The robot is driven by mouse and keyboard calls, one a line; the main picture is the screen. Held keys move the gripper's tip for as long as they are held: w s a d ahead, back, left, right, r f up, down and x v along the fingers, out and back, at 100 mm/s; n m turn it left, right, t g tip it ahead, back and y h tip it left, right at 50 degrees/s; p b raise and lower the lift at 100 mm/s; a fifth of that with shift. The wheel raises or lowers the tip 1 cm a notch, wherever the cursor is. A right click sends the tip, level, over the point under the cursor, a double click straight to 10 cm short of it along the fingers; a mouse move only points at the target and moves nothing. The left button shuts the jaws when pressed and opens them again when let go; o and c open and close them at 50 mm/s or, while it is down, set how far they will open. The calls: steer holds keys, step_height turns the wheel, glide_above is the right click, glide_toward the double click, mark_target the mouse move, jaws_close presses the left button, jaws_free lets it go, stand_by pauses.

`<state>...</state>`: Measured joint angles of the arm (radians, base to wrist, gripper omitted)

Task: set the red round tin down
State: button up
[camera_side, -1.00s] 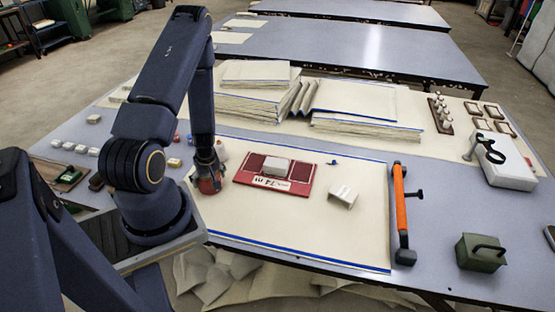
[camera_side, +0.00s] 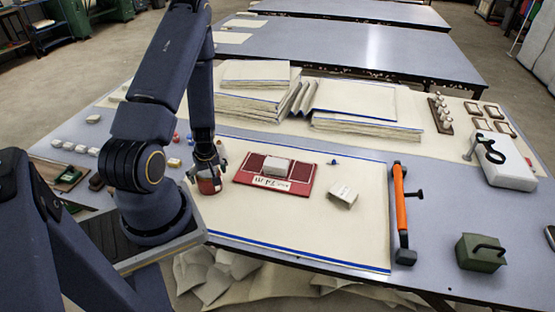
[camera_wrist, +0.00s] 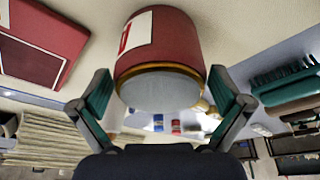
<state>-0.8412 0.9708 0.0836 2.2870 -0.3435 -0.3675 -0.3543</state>
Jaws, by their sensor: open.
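The red round tin (camera_side: 209,187) stands on the left part of the cream cloth (camera_side: 300,225), close to its left edge. In the wrist view the tin (camera_wrist: 160,40) shows a white label, a gold rim and a pale grey end. My gripper (camera_side: 207,166) is over the tin in the side view. In the wrist view my gripper (camera_wrist: 163,92) is open, with one teal-padded finger on each side of the tin and a visible gap at each. The tin's left side is partly hidden by my arm in the side view.
A red board (camera_side: 302,185) with a pale block (camera_side: 276,167) lies right of the tin. A white box (camera_side: 343,196) and an orange-handled bar (camera_side: 400,205) are farther right. Folded cloth stacks (camera_side: 365,128) stand behind. The cloth's front area is clear.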

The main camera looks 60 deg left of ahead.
steer(key=v, duration=0.9)
steer(key=shift+r, duration=0.15)
steer(key=w+d+r+m+t+h, duration=0.2)
steer(key=w+d+r+m+t, duration=0.35)
steer(key=w+d+r, duration=0.7)
steer(key=s+d+r+m, duration=0.4)
steer(key=d+r+m, duration=0.2)
steer(key=r, duration=0.2)
steer(key=s+d+r+m+h, duration=0.1)
steer(key=s+d+r+m, duration=0.4)
steer(key=r, duration=0.4)
steer(key=shift+d+m, duration=0.75)
steer(key=shift+d, duration=0.4)
